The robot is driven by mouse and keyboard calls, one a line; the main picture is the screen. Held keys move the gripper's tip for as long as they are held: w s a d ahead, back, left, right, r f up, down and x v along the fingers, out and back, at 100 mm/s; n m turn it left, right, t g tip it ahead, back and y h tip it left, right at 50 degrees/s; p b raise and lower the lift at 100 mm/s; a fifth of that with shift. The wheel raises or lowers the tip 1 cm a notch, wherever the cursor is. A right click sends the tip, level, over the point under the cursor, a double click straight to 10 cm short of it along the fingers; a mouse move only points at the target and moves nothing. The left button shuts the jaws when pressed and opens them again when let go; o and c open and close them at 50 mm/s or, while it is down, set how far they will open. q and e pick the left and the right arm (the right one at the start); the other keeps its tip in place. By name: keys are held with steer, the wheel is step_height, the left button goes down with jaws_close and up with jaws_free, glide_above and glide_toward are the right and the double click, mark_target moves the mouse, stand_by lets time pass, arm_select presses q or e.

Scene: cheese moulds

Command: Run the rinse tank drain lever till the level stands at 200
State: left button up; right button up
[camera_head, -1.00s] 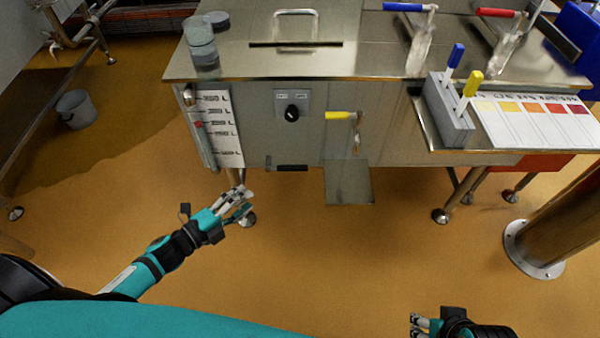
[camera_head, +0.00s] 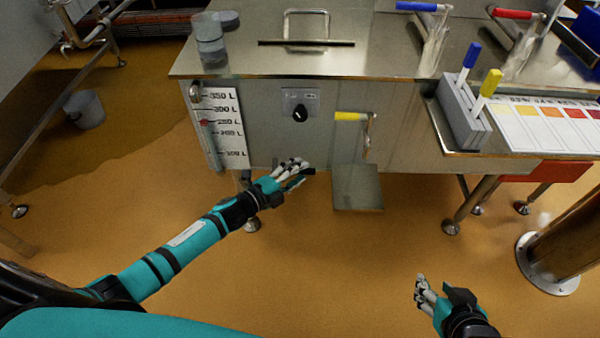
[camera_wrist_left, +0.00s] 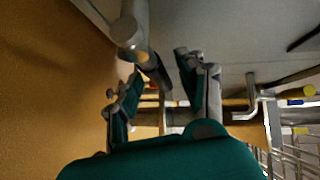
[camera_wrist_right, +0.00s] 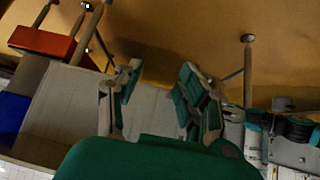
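The steel tank (camera_head: 268,120) stands ahead, its front facing me. A lever with a yellow handle (camera_head: 350,116) sticks out on its front, handle pointing left; a yellow-tipped bent lever also shows in the left wrist view (camera_wrist_left: 300,92). A white level scale (camera_head: 229,128) with a sight tube is at the front's left end. My left gripper (camera_head: 293,174) is open and empty, low before the tank, below and left of the yellow handle. My right gripper (camera_head: 424,290) is open and empty, lower right.
A black knob (camera_head: 299,114) sits between scale and lever. A steel plate (camera_head: 357,188) juts out below the lever. Blue (camera_head: 422,7) and red (camera_head: 512,13) handles are on top. A side shelf holds a grey block (camera_head: 462,115). A post (camera_head: 565,245) stands right.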

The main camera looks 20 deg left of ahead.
arm_select(q)
steer(key=shift+w+d+f, duration=0.1)
steer(key=shift+w+d, duration=0.2)
steer(key=shift+w, duration=0.2)
jaws_close()
